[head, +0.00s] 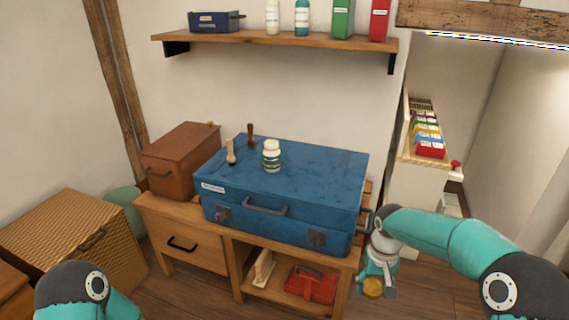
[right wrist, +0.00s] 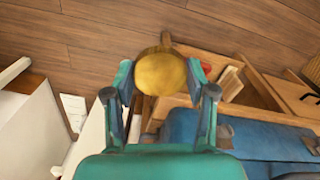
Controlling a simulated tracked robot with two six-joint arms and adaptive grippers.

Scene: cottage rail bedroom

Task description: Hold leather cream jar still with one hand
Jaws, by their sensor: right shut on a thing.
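A small jar (head: 272,157) with a white lid and a green label stands upright on the blue suitcase (head: 320,178); I take it for the leather cream jar. No gripper is at it. My right gripper (head: 374,284) is low beside the right end of the wooden bench, pointing down. It is shut on a round yellow-brown thing (right wrist: 161,75), which shows between its fingers in the right wrist view; I cannot tell what it is. My left gripper is out of view; only part of my left arm shows at the bottom left.
A light wooden tool (head: 231,153) and a dark-handled tool (head: 250,136) stand left of the jar. A brown box (head: 180,158) sits left of the suitcase. A shelf (head: 280,40) with bottles and boxes hangs above. A red item (head: 311,284) lies in the bench (head: 180,246).

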